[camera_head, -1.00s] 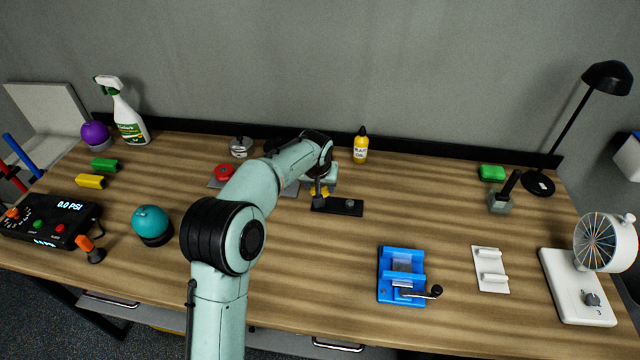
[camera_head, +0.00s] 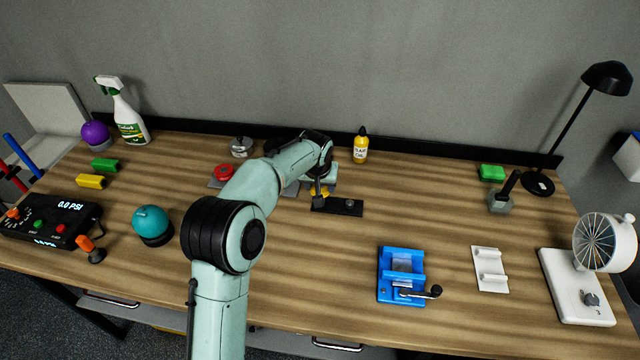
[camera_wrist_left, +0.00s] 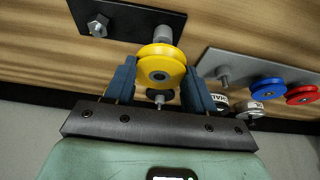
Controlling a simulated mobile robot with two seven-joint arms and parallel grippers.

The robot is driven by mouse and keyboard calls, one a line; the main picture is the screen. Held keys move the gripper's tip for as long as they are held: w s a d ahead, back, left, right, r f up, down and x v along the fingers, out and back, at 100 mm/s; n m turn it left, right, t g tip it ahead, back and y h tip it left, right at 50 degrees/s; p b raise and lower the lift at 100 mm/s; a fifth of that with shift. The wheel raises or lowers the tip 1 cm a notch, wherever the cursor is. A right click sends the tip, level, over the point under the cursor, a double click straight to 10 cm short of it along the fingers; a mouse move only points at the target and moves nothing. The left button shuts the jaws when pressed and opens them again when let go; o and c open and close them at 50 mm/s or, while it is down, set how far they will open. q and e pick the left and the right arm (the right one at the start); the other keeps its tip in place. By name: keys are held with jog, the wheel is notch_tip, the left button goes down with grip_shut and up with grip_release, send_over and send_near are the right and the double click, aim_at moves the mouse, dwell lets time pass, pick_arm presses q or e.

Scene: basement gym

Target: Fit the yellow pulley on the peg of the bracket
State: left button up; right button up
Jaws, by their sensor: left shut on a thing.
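My left gripper (camera_wrist_left: 158,84) is shut on the yellow pulley (camera_wrist_left: 160,64), with one blue finger on each side of it. The black bracket (camera_wrist_left: 128,14) lies flat on the table; in the head view it also shows (camera_head: 338,207). Its grey peg (camera_wrist_left: 163,33) appears just beyond the pulley in the wrist view, and the pulley's rim overlaps the peg's lower part there. I cannot tell whether they touch. A bolt (camera_wrist_left: 97,25) sits at the bracket's other end. In the head view my arm partly hides the pulley. My right gripper is not in view.
A grey plate (camera_wrist_left: 235,55) beside the bracket has an empty post (camera_wrist_left: 223,74), a blue pulley (camera_wrist_left: 266,88) and a red pulley (camera_wrist_left: 301,94). A yellow bottle (camera_head: 360,148) stands behind. A blue vise-like device (camera_head: 402,276) is at front right. Table right of the bracket is clear.

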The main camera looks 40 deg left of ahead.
pick_arm(q)
jog(key=shift+f+b, duration=0.85)
jog(key=shift+f, duration=0.75)
jog(key=o, duration=1.1)
jog(key=shift+r, duration=0.1)
jog(key=v, duration=1.3)
jog(key=shift+s+r, duration=0.1)
jog(key=shift+r, duration=0.05)
